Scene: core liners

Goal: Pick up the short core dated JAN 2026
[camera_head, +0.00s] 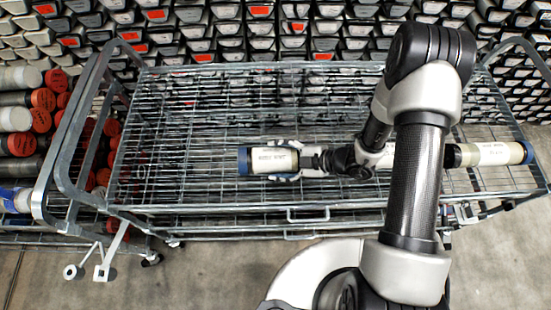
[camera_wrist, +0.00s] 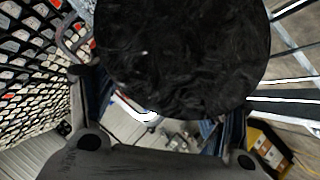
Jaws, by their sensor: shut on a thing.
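A short core (camera_head: 274,160), a cream cylinder with a dark blue end cap and small dark print, is at the middle of the wire cart (camera_head: 190,206). The print is too small to read. My gripper (camera_head: 286,176) is shut on this short core from its right end. In the wrist view the dark, rough round end of the core (camera_wrist: 182,55) fills the upper middle, between the fingers of my gripper (camera_wrist: 160,110). I cannot tell whether the core touches the wire shelf. A second cream core (camera_head: 492,153) with a blue cap lies at the cart's right end, partly behind my arm.
Stacked liners with red and grey ends (camera_head: 40,121) stand left of the cart. A wall of stacked core trays (camera_head: 260,32) is behind it. The cart's raised tubular end frames (camera_head: 70,150) bound it at both sides. The left part of the wire shelf is clear.

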